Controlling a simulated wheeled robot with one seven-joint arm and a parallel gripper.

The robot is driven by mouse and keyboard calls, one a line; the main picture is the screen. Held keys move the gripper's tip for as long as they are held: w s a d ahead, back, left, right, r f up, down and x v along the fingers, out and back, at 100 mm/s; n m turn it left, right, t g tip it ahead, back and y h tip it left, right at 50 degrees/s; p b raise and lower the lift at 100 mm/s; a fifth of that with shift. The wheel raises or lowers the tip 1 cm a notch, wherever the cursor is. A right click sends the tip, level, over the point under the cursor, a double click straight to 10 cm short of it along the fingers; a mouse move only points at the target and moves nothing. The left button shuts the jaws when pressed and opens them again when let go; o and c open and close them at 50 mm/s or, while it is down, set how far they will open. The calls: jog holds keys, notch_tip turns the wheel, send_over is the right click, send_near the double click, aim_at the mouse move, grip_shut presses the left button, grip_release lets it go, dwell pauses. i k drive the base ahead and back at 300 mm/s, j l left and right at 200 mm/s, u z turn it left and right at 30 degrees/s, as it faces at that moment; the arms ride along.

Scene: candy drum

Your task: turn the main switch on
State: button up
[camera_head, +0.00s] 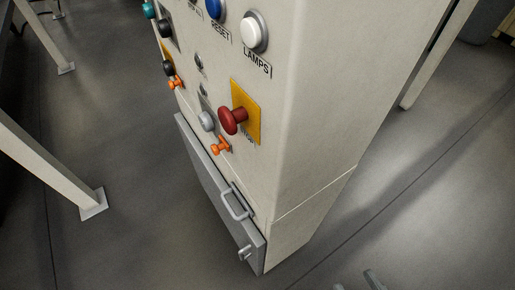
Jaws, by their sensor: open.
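A cream control cabinet (310,110) stands in the middle, with its switch panel facing left. No readable label marks the main switch, so I cannot tell which control it is. A grey knob (207,121) and two orange handles, one lower (220,146) and one upper (176,83), are on the panel. A black knob (168,68) sits just above the upper orange handle. My gripper (357,282) shows only as two grey fingertips at the bottom edge. They are apart, with nothing seen between them, low and right of the cabinet.
A red mushroom button (233,120) on a yellow plate sticks out near the knobs. White (255,31) and blue (215,8) buttons are above. A grey hinged door (217,185) with a handle is below. White legs stand at left.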

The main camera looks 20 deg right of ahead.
aim_at(167, 67)
jog(key=j, duration=1.85)
jog(key=i+j+z, duration=0.15)
jog(key=i+j, duration=0.8)
jog(key=i, duration=0.15)
jog(key=i+j, duration=0.15)
jog(key=i, duration=0.1)
